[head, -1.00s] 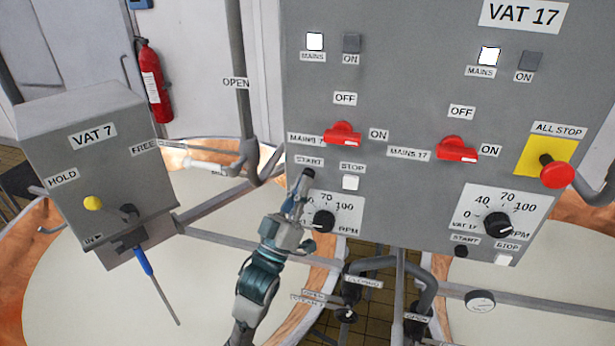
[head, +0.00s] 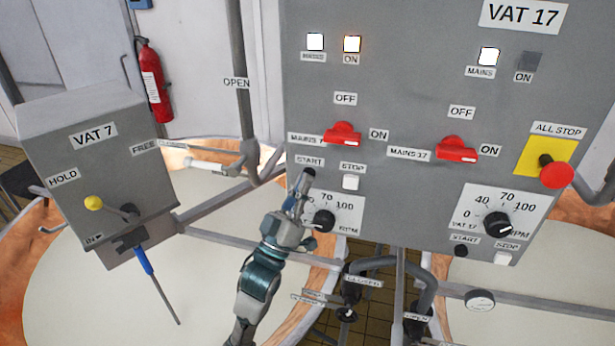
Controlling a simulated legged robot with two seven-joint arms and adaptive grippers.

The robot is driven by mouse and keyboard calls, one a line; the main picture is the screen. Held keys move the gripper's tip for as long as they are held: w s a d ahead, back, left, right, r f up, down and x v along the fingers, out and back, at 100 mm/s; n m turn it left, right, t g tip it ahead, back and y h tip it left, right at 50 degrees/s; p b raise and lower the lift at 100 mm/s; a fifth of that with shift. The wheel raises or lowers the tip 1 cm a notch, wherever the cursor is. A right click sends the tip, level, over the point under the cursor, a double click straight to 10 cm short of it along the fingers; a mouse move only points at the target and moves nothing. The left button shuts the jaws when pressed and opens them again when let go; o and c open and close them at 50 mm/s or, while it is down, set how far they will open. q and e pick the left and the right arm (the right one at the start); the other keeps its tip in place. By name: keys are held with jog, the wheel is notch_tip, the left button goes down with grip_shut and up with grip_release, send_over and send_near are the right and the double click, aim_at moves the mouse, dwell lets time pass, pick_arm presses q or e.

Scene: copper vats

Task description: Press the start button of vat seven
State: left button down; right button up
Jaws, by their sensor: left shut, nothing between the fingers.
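The grey control panel (head: 410,100) fills the upper right of the head view. On its left half, my left gripper (head: 308,176) is shut and empty, its tip at the spot just under the START label (head: 310,162). The start button itself is hidden behind the fingertips. The white STOP button (head: 350,182) is just right of the tip. Above, the MAINS lamp (head: 314,42) and the ON lamp (head: 352,44) are both lit. The red MAINS 7 switch (head: 343,134) points towards ON. My right gripper is not in view.
The speed knob (head: 323,221) is close beside my left gripper. The VAT 7 box (head: 95,160) with its yellow-knobbed lever (head: 93,203) stands left. The red ALL STOP button (head: 556,174) is far right. Pipes and valves (head: 347,314) lie below the panel.

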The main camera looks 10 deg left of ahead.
pick_arm(q)
jog(key=shift+s, duration=0.85)
jog(key=s+p, duration=0.1)
jog(key=s, duration=0.4)
jog(key=shift+a, duration=0.1)
dwell(0.4)
